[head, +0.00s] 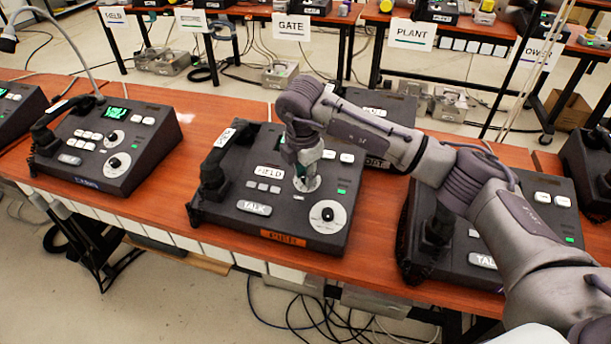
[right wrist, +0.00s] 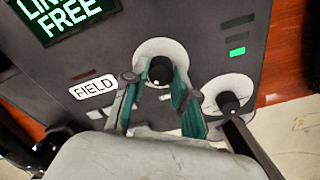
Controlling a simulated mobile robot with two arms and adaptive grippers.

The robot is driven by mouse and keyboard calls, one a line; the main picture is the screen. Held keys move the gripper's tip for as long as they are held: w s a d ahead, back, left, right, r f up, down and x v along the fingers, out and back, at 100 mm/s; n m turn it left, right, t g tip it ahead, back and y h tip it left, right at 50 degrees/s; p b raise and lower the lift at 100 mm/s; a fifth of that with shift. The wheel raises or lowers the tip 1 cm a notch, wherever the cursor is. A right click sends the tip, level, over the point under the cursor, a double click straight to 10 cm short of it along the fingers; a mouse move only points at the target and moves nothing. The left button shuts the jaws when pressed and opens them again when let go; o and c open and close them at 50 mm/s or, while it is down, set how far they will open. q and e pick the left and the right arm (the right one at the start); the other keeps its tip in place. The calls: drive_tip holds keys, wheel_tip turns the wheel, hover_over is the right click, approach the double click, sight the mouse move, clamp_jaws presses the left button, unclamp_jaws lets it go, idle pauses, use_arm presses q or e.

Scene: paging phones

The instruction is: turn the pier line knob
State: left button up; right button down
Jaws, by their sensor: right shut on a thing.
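The middle desk console (head: 228,228) is dark grey, with a handset on its left side and a TALK button. An orange tag (head: 283,238) is on its front edge, too small to read. My right gripper (head: 305,178) reaches down over its upper dial. In the right wrist view the green-padded fingers (right wrist: 160,86) are shut on the black knob (right wrist: 160,68) of a white round dial, beside a FIELD plate (right wrist: 94,87). The screen (right wrist: 70,15) reads LINE FREE. A second knob (head: 328,213) sits lower right, clear of the fingers. My left gripper is not in view.
Another console (head: 110,150) stands to the left, with a green screen and a gooseneck. A console (head: 482,262) to the right is partly behind my right arm. The wooden desk (head: 195,135) is bare between consoles. GATE (head: 291,27) and PLANT (head: 412,34) signs hang behind.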

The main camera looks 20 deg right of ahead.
drive_tip(key=shift+m, duration=0.8)
drive_tip(key=shift+r, duration=0.1)
drive_tip(key=c, duration=0.9)
unclamp_jaws()
drive_tip(key=shift+b, duration=0.3)
wheel_tip(320, 180, up, 12)
drive_tip(key=s+a, duration=0.1)
drive_tip(key=s, duration=0.1)
drive_tip(key=shift+f, duration=0.2)
